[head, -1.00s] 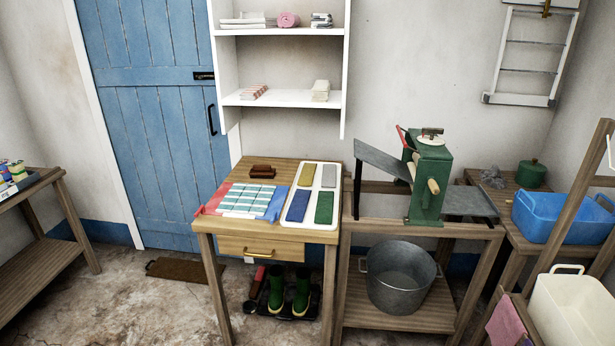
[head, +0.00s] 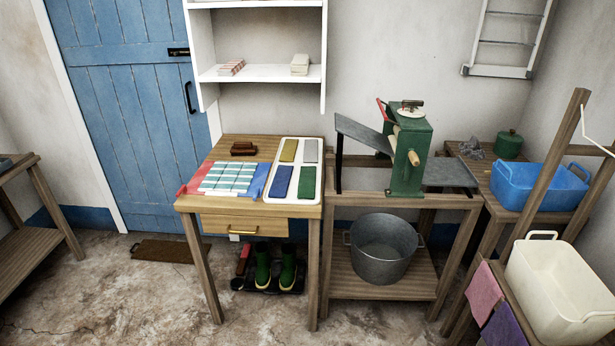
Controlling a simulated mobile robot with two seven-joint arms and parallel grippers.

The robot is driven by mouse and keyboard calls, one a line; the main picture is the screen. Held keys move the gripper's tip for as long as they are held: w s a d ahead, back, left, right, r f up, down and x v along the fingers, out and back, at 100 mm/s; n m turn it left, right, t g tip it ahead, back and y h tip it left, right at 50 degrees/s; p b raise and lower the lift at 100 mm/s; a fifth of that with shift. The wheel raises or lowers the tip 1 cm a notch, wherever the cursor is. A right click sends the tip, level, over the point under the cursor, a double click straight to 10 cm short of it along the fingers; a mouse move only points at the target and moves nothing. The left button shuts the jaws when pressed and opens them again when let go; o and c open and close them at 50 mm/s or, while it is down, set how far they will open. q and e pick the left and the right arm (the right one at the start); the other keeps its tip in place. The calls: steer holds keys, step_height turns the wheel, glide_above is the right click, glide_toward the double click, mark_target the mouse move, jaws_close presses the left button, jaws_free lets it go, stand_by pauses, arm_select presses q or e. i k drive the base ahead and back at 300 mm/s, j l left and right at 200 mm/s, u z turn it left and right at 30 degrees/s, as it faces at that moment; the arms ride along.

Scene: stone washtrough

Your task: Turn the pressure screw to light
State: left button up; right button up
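The green mangle (head: 410,150) stands upright on a wooden stand right of the middle in the head view. On its top sits a pale round dial or knob with a dark handle, which looks like the pressure screw (head: 411,106). Its setting is too small to read. A wooden crank grip (head: 414,158) shows on the front face, and a red lever (head: 382,108) sticks up at the upper left. Grey boards (head: 362,134) slope away on the left and lie flat on the right. Neither of my grippers is in view.
The wooden table (head: 262,145) with a striped cloth and colored blocks stands left of the mangle. A metal tub (head: 382,250) sits on the stand's lower shelf. A blue basin (head: 540,185) and white tub (head: 560,290) are at the right. Open floor lies in front.

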mark_target(413, 102)
steer(key=i+z, duration=0.25)
steer(key=i, duration=0.15)
steer(key=i+z, duration=0.25)
steer(key=i, duration=0.2)
steer(key=i+l, duration=0.25)
steer(key=l, duration=0.15)
steer(key=i+l, duration=0.3)
steer(key=i+l+u, duration=0.1)
steer(key=u, duration=0.4)
steer(key=l+u, duration=0.3)
steer(key=u, duration=0.15)
